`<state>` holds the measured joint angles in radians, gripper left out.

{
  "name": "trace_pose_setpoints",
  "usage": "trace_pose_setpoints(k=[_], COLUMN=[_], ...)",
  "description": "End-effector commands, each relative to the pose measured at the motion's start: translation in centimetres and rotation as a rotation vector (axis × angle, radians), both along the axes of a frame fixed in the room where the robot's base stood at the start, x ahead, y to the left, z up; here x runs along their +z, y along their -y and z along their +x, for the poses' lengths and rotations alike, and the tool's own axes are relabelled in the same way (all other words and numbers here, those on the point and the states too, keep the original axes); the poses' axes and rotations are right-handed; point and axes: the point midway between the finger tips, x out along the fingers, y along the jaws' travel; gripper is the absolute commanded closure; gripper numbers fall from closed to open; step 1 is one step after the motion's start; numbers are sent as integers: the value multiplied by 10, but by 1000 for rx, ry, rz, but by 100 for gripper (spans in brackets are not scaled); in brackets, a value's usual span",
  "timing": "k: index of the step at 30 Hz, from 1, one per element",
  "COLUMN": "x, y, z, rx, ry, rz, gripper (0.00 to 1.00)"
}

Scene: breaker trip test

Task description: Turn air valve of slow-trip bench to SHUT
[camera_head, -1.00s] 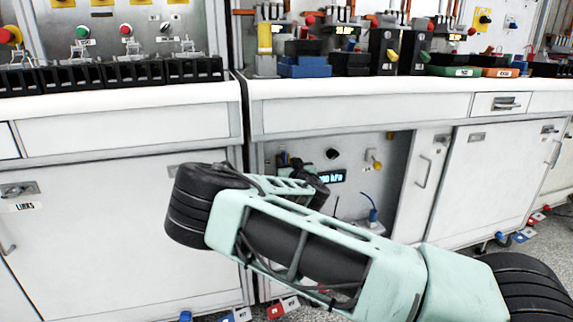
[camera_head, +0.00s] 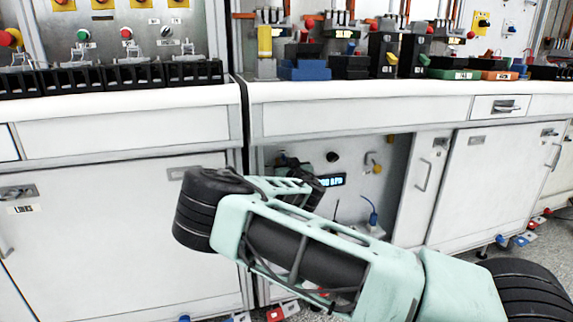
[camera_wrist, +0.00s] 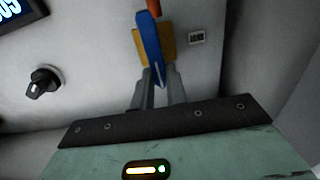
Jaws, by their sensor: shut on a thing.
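The air valve shows in the wrist view as a blue lever (camera_wrist: 151,45) over a yellow body (camera_wrist: 168,45), with an orange-red piece (camera_wrist: 154,8) at the top. My gripper (camera_wrist: 160,84) is shut on the near end of the blue lever. The lever leans slightly and hides part of the yellow body. In the head view the valve is mostly hidden by my arm, in the recess under the bench. A small label (camera_wrist: 196,38) sits beside the valve; I cannot read it.
A black knob (camera_wrist: 43,82) and a lit display (camera_wrist: 20,12) are on the same panel. A yellow fitting (camera_head: 373,162) and a blue plug (camera_head: 373,218) are to the right in the recess. Cabinet doors (camera_head: 110,235) flank the recess; the worktop (camera_head: 360,88) overhangs it.

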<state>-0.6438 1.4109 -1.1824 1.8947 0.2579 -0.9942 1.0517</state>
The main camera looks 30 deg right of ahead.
Motion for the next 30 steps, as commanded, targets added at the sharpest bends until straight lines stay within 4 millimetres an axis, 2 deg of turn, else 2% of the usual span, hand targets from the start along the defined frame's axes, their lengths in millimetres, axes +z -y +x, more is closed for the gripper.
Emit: trace_pose_setpoints(k=[11, 30], x=[2, -9], y=[-5, -18], z=[1, 5], rx=[0, 1], ry=[-53, -221], rz=[-183, -766], gripper=[100, 100])
